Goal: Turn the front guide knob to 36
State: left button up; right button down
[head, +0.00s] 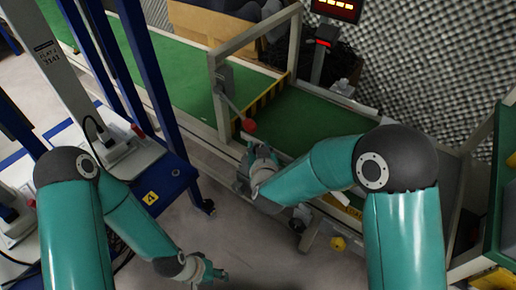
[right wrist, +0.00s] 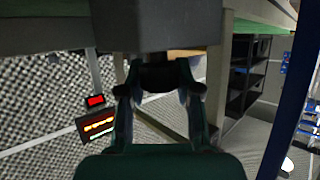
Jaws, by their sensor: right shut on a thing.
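The front guide knob (right wrist: 165,76) is a dark round piece below a grey block (right wrist: 160,22) in the right wrist view. My right gripper (right wrist: 160,92) is shut on it, with one finger on each side. In the head view my right gripper (head: 262,158) is at the near rail of the green conveyor (head: 315,122), and the knob is hidden there. My left gripper (head: 212,272) hangs low over the floor, apart from everything; its finger opening is too small to tell. No scale or number on the knob is readable.
A red ball-ended lever (head: 249,126) stands close beside my right gripper. A display with orange digits (head: 336,4) and a small red display (head: 323,42) are at the back; their digits are unreadable. A blue-framed cart (head: 150,190) stands left. Floor between is clear.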

jog(key=shift+w+r+m+h+p, duration=0.15)
jog(key=shift+m+h+p, duration=0.3)
jog(key=shift+m+h, duration=0.25)
jog(key=shift+r+m+h+p, duration=0.1)
jog(key=shift+m+h+p, duration=0.3)
jog(key=shift+m+h, duration=0.3)
jog(key=shift+h, duration=0.4)
jog(key=c, duration=0.8)
grip_release()
jog(key=shift+f, duration=0.1)
jog(key=shift+o, duration=0.2)
jog(key=shift+s, duration=0.2)
jog(key=v, duration=0.7)
